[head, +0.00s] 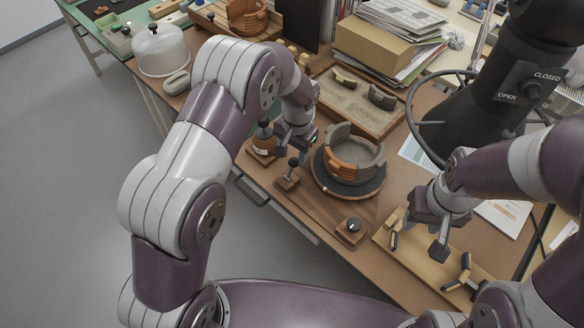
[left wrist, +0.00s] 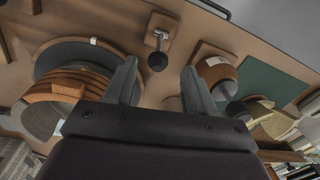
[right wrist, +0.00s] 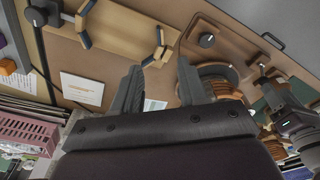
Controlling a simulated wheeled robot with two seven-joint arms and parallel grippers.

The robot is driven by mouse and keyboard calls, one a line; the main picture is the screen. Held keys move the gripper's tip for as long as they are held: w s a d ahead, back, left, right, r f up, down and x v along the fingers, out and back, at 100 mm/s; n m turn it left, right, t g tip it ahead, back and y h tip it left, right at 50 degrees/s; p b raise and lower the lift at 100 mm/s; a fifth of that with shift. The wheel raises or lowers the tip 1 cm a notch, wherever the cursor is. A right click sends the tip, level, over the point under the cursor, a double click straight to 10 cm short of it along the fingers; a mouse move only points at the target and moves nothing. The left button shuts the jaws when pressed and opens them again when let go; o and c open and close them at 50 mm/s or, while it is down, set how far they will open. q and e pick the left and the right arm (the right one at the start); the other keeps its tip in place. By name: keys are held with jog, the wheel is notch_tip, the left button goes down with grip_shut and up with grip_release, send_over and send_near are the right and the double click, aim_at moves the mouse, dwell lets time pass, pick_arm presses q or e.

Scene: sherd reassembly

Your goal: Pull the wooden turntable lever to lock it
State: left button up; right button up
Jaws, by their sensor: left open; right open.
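The lever (left wrist: 157,45) is a short metal rod with a black ball knob (left wrist: 157,62) on a small wooden block (left wrist: 168,24). In the head view the knob (head: 293,162) stands above its block (head: 287,183), left of the turntable (head: 372,187). The turntable's dark disc (left wrist: 88,50) carries a partly rebuilt pot (head: 352,165) of orange and grey sherds. My left gripper (head: 294,150) is open just above the lever. In the left wrist view the knob appears between its spread fingers (left wrist: 159,72), with no clear contact. My right gripper (head: 438,244) is open and empty.
A bottle-like jar (head: 263,138) on a wooden stand is close to the left gripper. A dark dial (head: 353,225) on a block sits in front of the turntable. A wooden board (head: 415,256) with blue-tipped clamps lies under the right gripper. A sherd tray (head: 350,108) is behind.

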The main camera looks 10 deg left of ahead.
aim_at(292, 165)
pick_arm(q)
jog(key=f, duration=0.8)
jog(key=shift+w+a+f, duration=0.15)
jog(key=shift+a+f, duration=0.1)
jog(key=shift+f, duration=0.05)
grip_shut()
jog(key=shift+w, duration=0.1)
